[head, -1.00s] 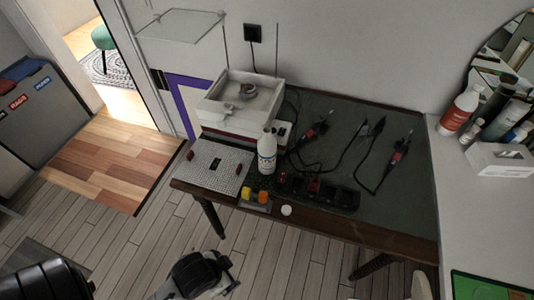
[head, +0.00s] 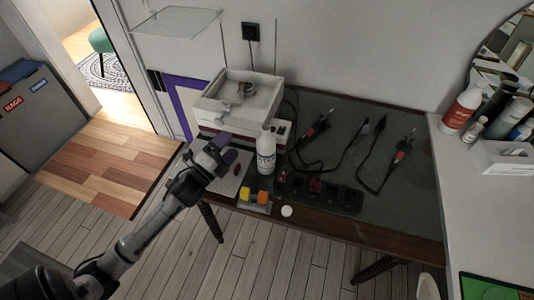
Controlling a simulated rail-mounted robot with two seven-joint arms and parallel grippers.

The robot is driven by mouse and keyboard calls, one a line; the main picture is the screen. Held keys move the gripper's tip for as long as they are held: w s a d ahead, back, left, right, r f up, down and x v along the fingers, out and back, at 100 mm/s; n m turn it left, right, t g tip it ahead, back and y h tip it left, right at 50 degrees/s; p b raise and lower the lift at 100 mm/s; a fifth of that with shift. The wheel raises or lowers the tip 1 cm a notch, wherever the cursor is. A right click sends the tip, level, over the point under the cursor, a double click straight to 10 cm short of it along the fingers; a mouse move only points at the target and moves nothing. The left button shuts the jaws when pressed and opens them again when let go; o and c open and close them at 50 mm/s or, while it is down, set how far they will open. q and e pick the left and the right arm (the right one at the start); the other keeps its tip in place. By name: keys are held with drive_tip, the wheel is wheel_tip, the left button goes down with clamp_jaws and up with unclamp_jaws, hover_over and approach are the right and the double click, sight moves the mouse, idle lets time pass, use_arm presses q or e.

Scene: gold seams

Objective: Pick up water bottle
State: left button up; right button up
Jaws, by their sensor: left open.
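The water bottle (head: 266,152) is white with a narrow top and a printed label. It stands upright near the front left of the dark table (head: 330,215), in front of a white box-like machine. My left gripper (head: 228,160) is open, a little to the left of the bottle and apart from it in the picture. My right gripper is not in view.
The white machine (head: 238,100) stands close behind the bottle. Yellow and orange blocks (head: 254,196), a white round piece (head: 287,211) and a dark rack (head: 325,192) lie in front. Cabled tools (head: 318,130) lie to the right. A white counter (head: 485,220) holds more bottles.

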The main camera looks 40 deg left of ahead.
sight(269, 153)
use_arm(q)
drive_tip(key=f+m+g+h, duration=0.1)
drive_tip(key=m+h, duration=0.3)
drive_tip(key=m, duration=0.4)
drive_tip(key=a+f+m+g+h, duration=0.1)
drive_tip(key=f+m+g+h, duration=0.1)
drive_tip(key=m, duration=0.6)
drive_tip(key=w+a+f+m+g+h, duration=0.1)
drive_tip(key=f+m+g+h, duration=0.1)
drive_tip(key=m+h, duration=0.3)
drive_tip(key=shift+f+m+h+p, duration=0.2)
drive_tip(key=shift+f+m, duration=0.1)
drive_tip(key=shift+m, duration=0.45)
drive_tip(key=shift+f+m+h+p, duration=0.1)
drive_tip(key=shift+f+m+p, duration=0.15)
drive_tip(key=shift+m, duration=0.5)
drive_tip(key=shift+s+a+f+m+g, duration=0.2)
drive_tip(key=shift+f+m+g, duration=0.1)
drive_tip(key=shift+m, duration=0.3)
drive_tip(key=shift+w+d+f+m, duration=0.1)
drive_tip(key=shift+f+m, duration=0.05)
drive_tip(key=shift+m, duration=0.15)
drive_tip(key=shift+g+h, duration=0.3)
drive_tip(key=b+x, duration=0.1)
drive_tip(key=x, duration=1.2)
drive_tip(key=shift+d+f, duration=0.1)
drive_tip(key=shift+d, duration=0.1)
drive_tip(key=shift+c, duration=0.2)
drive_tip(key=c, duration=1.1)
